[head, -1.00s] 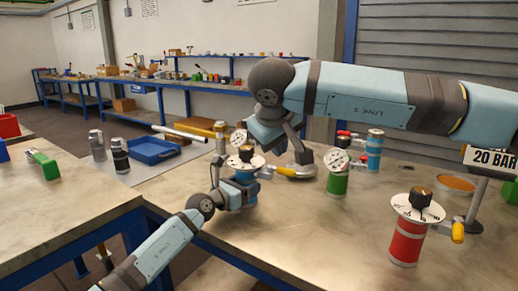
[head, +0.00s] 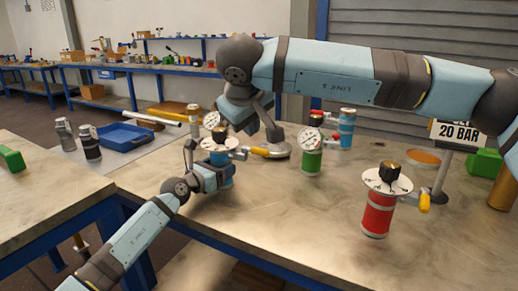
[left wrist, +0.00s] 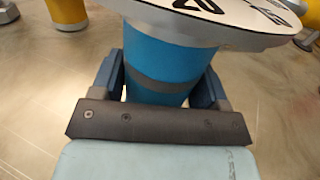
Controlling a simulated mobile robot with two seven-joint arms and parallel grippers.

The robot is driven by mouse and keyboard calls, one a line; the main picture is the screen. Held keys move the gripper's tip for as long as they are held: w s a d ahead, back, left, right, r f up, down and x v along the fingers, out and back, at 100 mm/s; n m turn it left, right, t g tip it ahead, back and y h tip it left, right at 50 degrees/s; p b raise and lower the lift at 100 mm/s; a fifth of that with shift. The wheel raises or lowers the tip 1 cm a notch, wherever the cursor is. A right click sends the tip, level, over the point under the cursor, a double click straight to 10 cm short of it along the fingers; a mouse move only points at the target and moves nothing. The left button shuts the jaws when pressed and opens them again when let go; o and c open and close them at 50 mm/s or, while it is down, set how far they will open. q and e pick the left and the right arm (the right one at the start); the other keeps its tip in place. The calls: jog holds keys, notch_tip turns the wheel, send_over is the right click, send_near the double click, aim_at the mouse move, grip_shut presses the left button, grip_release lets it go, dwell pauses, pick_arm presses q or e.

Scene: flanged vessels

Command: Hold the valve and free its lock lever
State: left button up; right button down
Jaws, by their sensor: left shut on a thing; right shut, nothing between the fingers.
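The held valve (head: 220,158) is a blue vessel with a white dial and black knob on top. It stands upright at the middle left of the bench in the head view. My left gripper (head: 219,181) is shut around its blue body. In the left wrist view, the fingers (left wrist: 165,85) flank the blue, grey-banded cylinder (left wrist: 170,58) under the dial rim. A yellow-handled lever (head: 259,153) sticks out to the right of the valve. My right gripper (head: 275,135) is shut and empty, above and right of the valve, apart from its dial.
A red vessel (head: 378,215) with a dial and yellow handle stands at the right. A green vessel (head: 308,162) and another blue vessel (head: 346,128) stand behind.

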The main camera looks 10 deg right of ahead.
pick_arm(q)
jog(key=o, duration=1.5)
jog(key=shift+c, duration=0.2)
jog(key=shift+s, duration=0.1)
